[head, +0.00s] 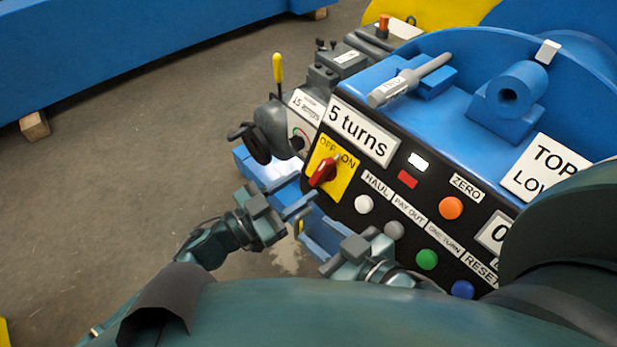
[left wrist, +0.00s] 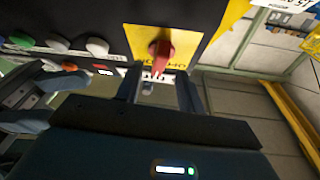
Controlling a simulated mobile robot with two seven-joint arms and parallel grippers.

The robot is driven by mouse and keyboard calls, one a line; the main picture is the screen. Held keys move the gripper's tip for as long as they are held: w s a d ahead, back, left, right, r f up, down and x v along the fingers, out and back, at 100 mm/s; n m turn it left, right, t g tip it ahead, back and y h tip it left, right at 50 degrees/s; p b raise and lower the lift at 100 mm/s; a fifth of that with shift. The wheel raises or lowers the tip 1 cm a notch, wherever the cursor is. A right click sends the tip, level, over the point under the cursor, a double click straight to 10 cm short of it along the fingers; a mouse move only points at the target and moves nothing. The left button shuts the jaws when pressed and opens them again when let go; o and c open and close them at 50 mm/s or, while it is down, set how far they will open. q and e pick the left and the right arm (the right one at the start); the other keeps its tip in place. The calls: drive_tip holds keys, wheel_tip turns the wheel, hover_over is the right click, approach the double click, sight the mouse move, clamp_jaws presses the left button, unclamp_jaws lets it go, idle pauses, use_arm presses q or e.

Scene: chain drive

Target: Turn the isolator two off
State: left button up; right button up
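The isolator is a red rotary handle (head: 322,172) on a yellow plate (head: 343,186) marked OFF and ON, on the black control panel. The handle lies slanted, its upper end toward the ON side of the plate. No "two" label is legible. In the left wrist view the red handle (left wrist: 160,52) is ahead of my left gripper (left wrist: 158,88), whose fingers are apart and empty, with a gap to the handle. In the head view my left gripper (head: 302,208) is below and left of the handle. My right gripper (head: 332,248) is lower right, fingers apart and empty.
White (head: 364,204), grey (head: 394,229), green (head: 427,260), orange (head: 451,208) and blue buttons sit close to the isolator. A "5 turns" sign (head: 358,132) is above it. A yellow-topped lever (head: 277,68) stands to the left. Open floor lies at far left.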

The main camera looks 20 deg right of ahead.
use_arm(q)
drive_tip(key=v, duration=0.9)
drive_tip(key=shift+a+p, duration=0.35)
drive_tip(key=shift+a, duration=0.05)
